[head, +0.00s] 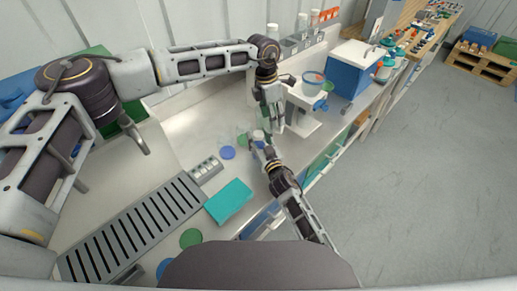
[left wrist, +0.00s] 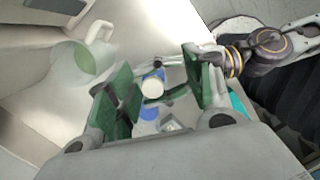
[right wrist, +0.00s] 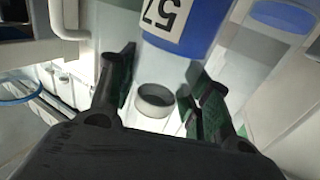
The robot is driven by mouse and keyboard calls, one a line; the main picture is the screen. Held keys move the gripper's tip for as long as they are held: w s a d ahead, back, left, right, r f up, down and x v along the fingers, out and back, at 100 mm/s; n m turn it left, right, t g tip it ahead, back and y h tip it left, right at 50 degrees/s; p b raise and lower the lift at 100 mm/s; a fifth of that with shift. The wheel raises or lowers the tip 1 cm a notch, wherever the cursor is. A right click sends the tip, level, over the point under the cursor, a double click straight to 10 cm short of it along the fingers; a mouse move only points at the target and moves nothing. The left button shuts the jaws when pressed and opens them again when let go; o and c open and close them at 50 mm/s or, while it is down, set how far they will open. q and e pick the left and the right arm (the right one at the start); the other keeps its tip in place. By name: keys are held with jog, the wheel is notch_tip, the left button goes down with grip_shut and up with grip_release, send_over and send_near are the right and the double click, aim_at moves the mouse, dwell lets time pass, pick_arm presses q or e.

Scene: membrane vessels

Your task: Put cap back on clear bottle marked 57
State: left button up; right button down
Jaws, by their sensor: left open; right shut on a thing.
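My right gripper (right wrist: 162,88) is shut on this bottle, with a finger on each side. In the head view my right gripper (head: 257,140) is low over the bench, beside a small blue part. My left gripper (head: 275,127) is just above it, open and empty. In the left wrist view a white and blue piece (left wrist: 153,84) shows beyond the open left fingers (left wrist: 160,90).
A blue disc (head: 228,153) lies on the bench by my right gripper. A translucent jug (left wrist: 88,60) stands at left in the left wrist view. Another clear vessel with a blue band (right wrist: 285,17) is near.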

pick_arm(q)
jog(key=y, duration=0.2)
send_over(259, 133)
jog(key=shift+s+a+f, duration=0.1)
jog(key=shift+a+f, duration=0.05)
jog(key=shift+f, duration=0.05)
jog(key=shift+f, duration=0.15)
jog(key=shift+f, duration=3.9)
jog(key=shift+c, duration=0.3)
jog(key=c, duration=0.9)
jog(key=o, duration=1)
jog(key=shift+r, duration=0.2)
